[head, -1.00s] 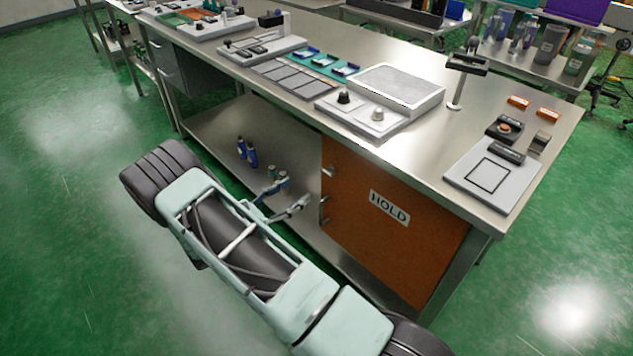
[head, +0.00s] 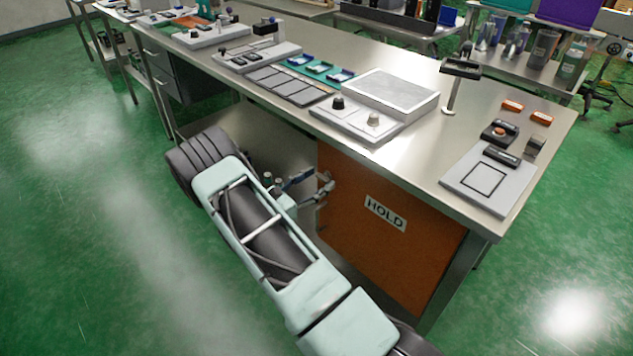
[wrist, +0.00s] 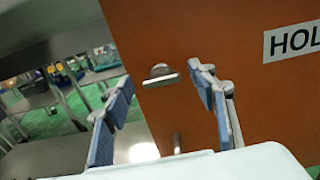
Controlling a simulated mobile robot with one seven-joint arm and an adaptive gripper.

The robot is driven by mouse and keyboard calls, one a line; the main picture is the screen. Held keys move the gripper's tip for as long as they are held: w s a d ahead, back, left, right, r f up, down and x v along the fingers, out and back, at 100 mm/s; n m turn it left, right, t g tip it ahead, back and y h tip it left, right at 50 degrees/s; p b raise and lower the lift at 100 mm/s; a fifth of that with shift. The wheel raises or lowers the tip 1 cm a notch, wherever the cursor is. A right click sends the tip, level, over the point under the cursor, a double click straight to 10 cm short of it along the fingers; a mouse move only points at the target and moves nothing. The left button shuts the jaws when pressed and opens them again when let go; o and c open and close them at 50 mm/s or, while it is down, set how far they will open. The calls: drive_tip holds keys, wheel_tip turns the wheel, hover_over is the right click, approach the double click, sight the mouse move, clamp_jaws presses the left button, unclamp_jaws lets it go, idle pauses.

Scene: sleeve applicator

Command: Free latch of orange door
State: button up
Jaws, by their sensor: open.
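The orange door (head: 350,245) with a white HOLD label (head: 385,212) is closed under the bench; it fills much of the wrist view (wrist: 260,105). A small metal latch piece (wrist: 160,76) sits near the door's left edge, and a second metal piece (wrist: 176,143) shows below it. My gripper (head: 320,182) is at the upper left edge of the door. In the wrist view my gripper (wrist: 160,80) is open, with one blue-padded finger on each side of the latch piece. I cannot tell whether either finger touches it. In the head view the fingers largely hide the latch.
The steel bench top (head: 445,140) overhangs the door. It carries a grey control box (head: 365,125), a post stand (head: 452,90) and a white pad (head: 490,180). An open shelf (head: 235,130) lies left of the door. Green floor (head: 100,230) in front is clear.

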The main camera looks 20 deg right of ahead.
drive_tip(key=c, duration=1.2)
drive_tip(key=shift+o, duration=0.2)
drive_tip(key=shift+n, duration=0.3)
drive_tip(key=n, duration=0.3)
drive_tip(key=shift+w+n, duration=0.1)
drive_tip(key=shift+n, duration=0.3)
drive_tip(key=n+p, duration=0.1)
drive_tip(key=n, duration=0.3)
drive_tip(key=n+p, duration=0.1)
drive_tip(key=n, duration=0.4)
drive_tip(key=shift+w+f, duration=0.1)
drive_tip(key=shift+f, duration=0.05)
drive_tip(key=shift+f+n, duration=0.15)
drive_tip(key=shift+n, duration=2.05)
